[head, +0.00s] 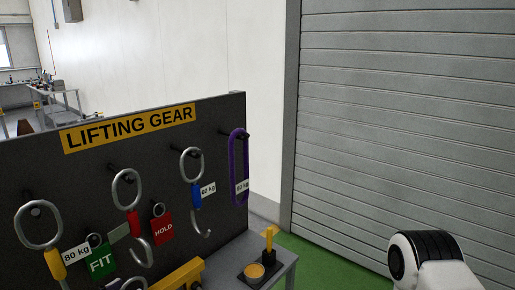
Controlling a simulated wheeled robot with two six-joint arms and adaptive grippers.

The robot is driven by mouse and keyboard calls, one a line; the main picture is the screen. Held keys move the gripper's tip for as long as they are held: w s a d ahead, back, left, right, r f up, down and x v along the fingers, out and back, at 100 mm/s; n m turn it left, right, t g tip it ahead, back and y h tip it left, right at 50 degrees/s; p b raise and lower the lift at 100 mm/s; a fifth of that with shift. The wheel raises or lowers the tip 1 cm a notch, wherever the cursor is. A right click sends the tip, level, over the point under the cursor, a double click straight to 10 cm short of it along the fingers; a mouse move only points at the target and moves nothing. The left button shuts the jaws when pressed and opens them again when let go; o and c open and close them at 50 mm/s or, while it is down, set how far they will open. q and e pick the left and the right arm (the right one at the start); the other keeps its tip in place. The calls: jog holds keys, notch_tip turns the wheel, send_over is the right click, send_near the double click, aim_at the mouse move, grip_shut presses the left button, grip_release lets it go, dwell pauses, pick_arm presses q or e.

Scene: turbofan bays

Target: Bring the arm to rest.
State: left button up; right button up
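Part of my own arm (430,262), white with a black ribbed band, shows at the bottom right corner. Neither gripper is in view, so what they hold or how they stand cannot be seen. No other view is given.
A dark "LIFTING GEAR" board (85,170) stands at the left with several hooks, tags and a purple sling (237,165). A small grey table (284,265) beside it bears a yellow-topped item. A grey roller shutter (400,120) fills the right. Green floor (325,262) is clear between.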

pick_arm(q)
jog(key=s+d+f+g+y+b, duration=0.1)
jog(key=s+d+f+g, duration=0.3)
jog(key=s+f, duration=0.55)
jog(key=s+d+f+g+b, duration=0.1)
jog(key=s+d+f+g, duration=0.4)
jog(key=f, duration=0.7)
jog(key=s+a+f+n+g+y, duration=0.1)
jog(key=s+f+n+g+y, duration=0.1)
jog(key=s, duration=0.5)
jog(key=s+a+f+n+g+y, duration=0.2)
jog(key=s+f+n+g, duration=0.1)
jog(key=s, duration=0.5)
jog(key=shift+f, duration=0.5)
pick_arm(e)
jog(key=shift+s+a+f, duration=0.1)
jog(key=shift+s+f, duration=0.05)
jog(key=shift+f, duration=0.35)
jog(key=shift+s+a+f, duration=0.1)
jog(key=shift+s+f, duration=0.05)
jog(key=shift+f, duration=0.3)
